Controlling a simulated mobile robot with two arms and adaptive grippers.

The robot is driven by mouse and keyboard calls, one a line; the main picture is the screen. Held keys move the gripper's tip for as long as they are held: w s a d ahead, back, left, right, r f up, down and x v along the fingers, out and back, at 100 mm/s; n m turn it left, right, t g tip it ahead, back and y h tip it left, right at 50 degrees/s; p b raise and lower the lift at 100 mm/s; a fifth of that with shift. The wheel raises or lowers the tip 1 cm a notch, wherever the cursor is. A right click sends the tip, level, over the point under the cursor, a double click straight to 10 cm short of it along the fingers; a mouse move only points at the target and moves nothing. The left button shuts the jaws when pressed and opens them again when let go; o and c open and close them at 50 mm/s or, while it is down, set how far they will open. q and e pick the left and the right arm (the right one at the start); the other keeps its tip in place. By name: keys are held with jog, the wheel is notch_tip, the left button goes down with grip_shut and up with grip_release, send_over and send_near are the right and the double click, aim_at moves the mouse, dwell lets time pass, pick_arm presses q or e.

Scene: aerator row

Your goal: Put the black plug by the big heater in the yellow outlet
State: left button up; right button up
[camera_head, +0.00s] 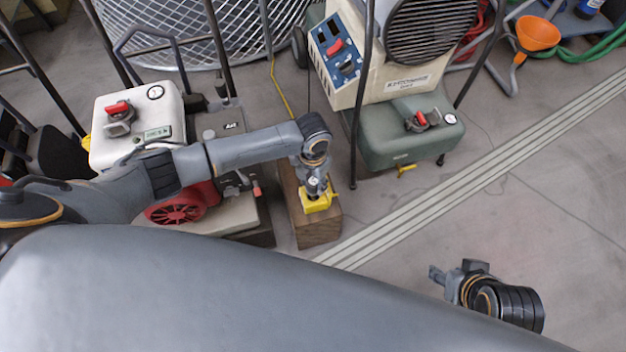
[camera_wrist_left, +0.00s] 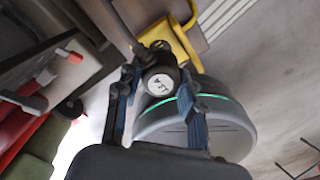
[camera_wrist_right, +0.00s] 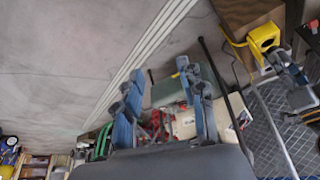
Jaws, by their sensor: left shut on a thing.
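The yellow outlet (camera_head: 318,203) sits on a wooden block (camera_head: 318,232) on the floor, left of the big heater (camera_head: 400,65). My left gripper (camera_head: 315,187) points down right over the outlet. In the left wrist view its fingers (camera_wrist_left: 157,88) are shut on a black plug (camera_wrist_left: 158,58) with a round white label. The yellow outlet (camera_wrist_left: 172,40) shows close behind the plug there. I cannot tell whether the plug is seated in it. My right gripper (camera_head: 441,275) is far to the right; its fingers (camera_wrist_right: 165,82) are apart and empty in the right wrist view.
A white and grey machine with a red wheel (camera_head: 180,205) stands close left of the block. A green tank (camera_head: 405,135) lies under the heater, and thin dark frame legs rise nearby. A yellow cord (camera_head: 280,88) runs behind the block. The floor at right is clear.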

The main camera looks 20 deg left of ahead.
pick_arm(q)
jog(key=shift+f, duration=0.3)
pick_arm(e)
jog(key=shift+w+a+r+t, duration=0.15)
jog(key=shift+w+t, duration=0.1)
jog(key=shift+w, duration=0.25)
jog(key=shift+w+a+r+t, duration=0.15)
jog(key=shift+w+t, duration=0.1)
jog(key=shift+w, duration=0.25)
pick_arm(q)
jog(key=shift+f+b, duration=0.3)
jog(key=shift+b, duration=0.1)
pick_arm(e)
jog(key=shift+w+a+r+t+y, duration=0.15)
jog(key=shift+w+t, duration=0.1)
jog(key=shift+w, duration=0.15)
jog(key=shift+w+a+r+t+y, duration=0.1)
jog(key=shift+w+a+t+y, duration=0.05)
jog(key=shift+w+t, duration=0.15)
jog(key=shift+w, duration=0.15)
pick_arm(q)
jog(key=shift+f, duration=0.5)
pick_arm(e)
jog(key=shift+w+a+r+t, duration=0.2)
jog(key=shift+w+r+t, duration=0.15)
jog(key=shift+w, duration=0.25)
jog(key=shift+w+a+r+t, duration=0.2)
jog(key=shift+w+r+t, duration=0.1)
jog(key=shift+w, duration=0.3)
